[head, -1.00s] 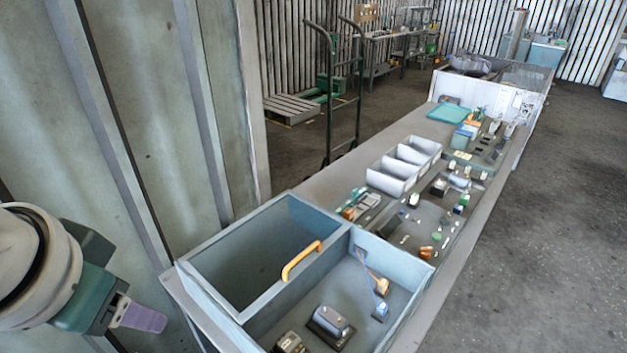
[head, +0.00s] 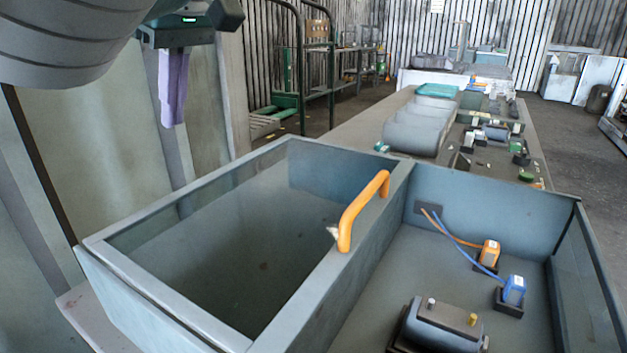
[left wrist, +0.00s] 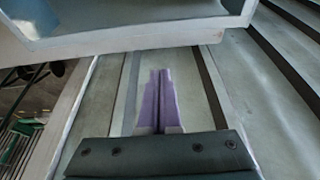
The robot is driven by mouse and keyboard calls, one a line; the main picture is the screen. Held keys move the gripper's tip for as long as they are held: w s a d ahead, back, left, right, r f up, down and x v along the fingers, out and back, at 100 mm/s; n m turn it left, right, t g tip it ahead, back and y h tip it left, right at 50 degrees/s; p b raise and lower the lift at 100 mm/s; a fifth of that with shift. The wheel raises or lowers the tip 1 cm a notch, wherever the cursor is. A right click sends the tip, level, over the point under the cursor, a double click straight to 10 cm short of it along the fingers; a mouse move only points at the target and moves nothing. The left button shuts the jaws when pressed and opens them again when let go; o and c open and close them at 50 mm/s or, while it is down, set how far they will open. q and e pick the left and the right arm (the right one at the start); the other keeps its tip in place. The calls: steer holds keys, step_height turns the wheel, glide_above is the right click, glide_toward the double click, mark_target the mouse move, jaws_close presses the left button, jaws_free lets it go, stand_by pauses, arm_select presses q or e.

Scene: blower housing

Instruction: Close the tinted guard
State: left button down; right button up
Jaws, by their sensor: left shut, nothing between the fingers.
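The tinted guard (head: 235,235), a see-through pane in a pale blue-grey frame, lies over the left part of the open-topped housing (head: 490,205). An orange handle (head: 362,210) stands on the frame's right side. The right part of the housing is uncovered and shows its inside. My left gripper (head: 173,122) is shut and empty, its purple fingers pointing down beyond the guard's far left edge, apart from the handle. In the left wrist view the shut fingers (left wrist: 158,75) show, with a pale frame edge (left wrist: 130,40) above them. My right gripper is not in view.
Inside the housing are a grey motor-like block (head: 440,325), an orange connector (head: 489,254) and a blue connector (head: 514,290) on wires. Grey bins (head: 420,128) and small parts lie on the bench behind.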

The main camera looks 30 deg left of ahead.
arm_select(q)
steer(key=x, duration=1)
steer(key=shift+d+p, duration=0.75)
steer(key=shift+d, duration=1.45)
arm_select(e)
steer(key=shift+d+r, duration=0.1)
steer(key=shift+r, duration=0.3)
